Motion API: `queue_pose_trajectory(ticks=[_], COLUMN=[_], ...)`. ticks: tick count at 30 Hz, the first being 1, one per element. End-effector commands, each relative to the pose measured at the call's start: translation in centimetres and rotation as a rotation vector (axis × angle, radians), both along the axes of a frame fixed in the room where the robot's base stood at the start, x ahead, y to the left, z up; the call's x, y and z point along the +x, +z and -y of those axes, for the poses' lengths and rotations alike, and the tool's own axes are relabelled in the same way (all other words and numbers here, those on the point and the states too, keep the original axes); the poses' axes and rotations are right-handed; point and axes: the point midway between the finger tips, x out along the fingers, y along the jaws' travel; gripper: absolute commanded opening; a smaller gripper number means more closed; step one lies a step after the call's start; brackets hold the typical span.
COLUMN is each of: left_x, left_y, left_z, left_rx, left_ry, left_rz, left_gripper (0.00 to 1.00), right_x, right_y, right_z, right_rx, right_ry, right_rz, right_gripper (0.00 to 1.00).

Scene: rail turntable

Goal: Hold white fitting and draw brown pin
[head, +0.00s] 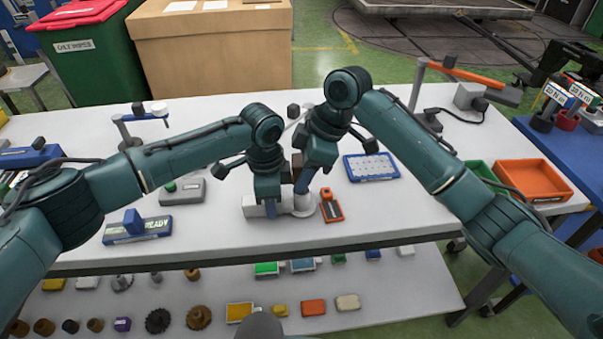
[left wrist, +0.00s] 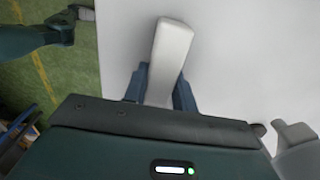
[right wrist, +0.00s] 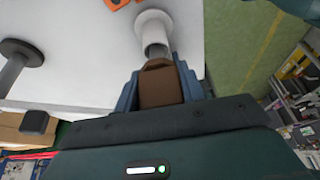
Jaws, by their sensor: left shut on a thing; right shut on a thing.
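The white fitting (head: 250,207) lies on the white table near its front edge, with a round flanged end to the right. My left gripper (head: 268,206) is shut on its block-like arm, which also shows between the fingers in the left wrist view (left wrist: 172,48). My right gripper (head: 301,188) is beside the left one, at the flanged end. In the right wrist view it is shut on the brown pin (right wrist: 160,86). The pin's narrow end is at the mouth of the fitting's white tube (right wrist: 154,32); how far it sits inside is hidden.
The table's front right is clear.

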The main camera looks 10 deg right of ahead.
Motion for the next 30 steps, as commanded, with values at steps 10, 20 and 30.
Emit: queue_pose_trajectory(ticks=[10, 20, 30], left_x=[-0.1, -0.1, -0.1], left_y=[-1.1, -1.1, -1.1], left_z=[-1.0, -1.1, -1.1], left_rx=[0.026, 0.027, 0.028], left_ry=[0.014, 0.018, 0.018], left_rz=[-0.01, -0.01, -0.01], left_gripper=[0.0, 0.0, 0.0], right_x=[0.2, 0.1, 0.1], right_y=[3.0, 4.3, 4.5], right_z=[-0.6, -0.7, -0.7], right_rx=[0.027, 0.028, 0.028], right_ry=[0.011, 0.012, 0.012], right_rz=[0.021, 0.02, 0.02], right_gripper=[0.0, 0.0, 0.41])
